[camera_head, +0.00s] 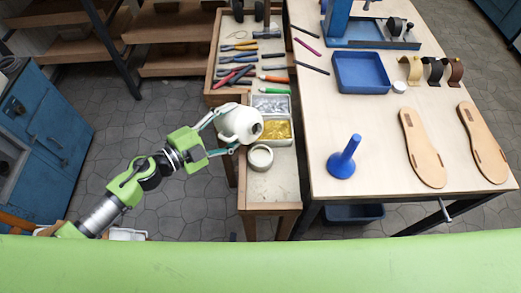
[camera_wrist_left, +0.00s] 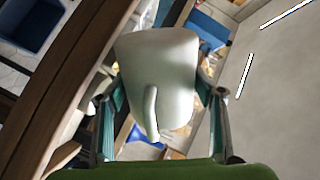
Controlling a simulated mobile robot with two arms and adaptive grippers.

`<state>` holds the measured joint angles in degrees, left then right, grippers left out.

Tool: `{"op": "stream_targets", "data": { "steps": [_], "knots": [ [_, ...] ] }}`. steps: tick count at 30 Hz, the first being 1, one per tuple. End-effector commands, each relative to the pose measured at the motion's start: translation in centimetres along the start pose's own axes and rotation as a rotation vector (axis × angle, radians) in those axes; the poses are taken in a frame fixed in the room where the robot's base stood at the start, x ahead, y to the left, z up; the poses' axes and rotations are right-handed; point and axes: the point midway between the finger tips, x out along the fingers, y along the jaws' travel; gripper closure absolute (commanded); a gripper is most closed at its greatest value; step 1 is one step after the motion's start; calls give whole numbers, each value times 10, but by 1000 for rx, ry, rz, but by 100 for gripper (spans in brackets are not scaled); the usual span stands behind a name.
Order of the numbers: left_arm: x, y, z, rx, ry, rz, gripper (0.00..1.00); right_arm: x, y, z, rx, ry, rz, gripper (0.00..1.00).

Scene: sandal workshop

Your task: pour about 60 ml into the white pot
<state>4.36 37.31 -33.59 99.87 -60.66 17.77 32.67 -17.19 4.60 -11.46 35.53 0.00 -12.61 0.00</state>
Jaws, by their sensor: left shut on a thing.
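A white jug (camera_head: 236,122) is held tilted in the head view, its dark mouth facing right, toward the metal trays. My left gripper (camera_head: 238,127) is shut around it, one finger on each side. The left wrist view shows the jug (camera_wrist_left: 170,70) and its handle between the two fingers. The white pot (camera_head: 260,164) stands upright on the narrow wooden bench (camera_head: 268,199), just below and right of the jug in the picture. No stream is visible, and the contents of both are unclear. My right gripper is not in view.
Trays of silver (camera_head: 271,104) and yellow (camera_head: 277,130) small parts sit behind the pot. Hand tools lie further back. The larger workbench (camera_head: 375,130) at right holds a blue funnel-shaped object (camera_head: 343,160), a blue bin (camera_head: 361,72) and two sandal soles (camera_head: 422,147).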

Motion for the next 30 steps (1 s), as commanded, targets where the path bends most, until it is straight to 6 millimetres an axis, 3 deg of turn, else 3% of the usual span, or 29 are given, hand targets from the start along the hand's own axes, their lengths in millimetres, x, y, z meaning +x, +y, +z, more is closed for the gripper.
{"op": "stream_targets", "data": {
  "steps": [11, 21, 30],
  "knots": [
    [-2, -18, -22, -394, 70, -3, 69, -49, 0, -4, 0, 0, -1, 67],
    [-1, -10, -2, -815, 145, -2, 69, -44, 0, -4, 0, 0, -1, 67],
    [0, -7, 3, -1004, 179, -1, 69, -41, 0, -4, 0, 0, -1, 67]
  ]
}}
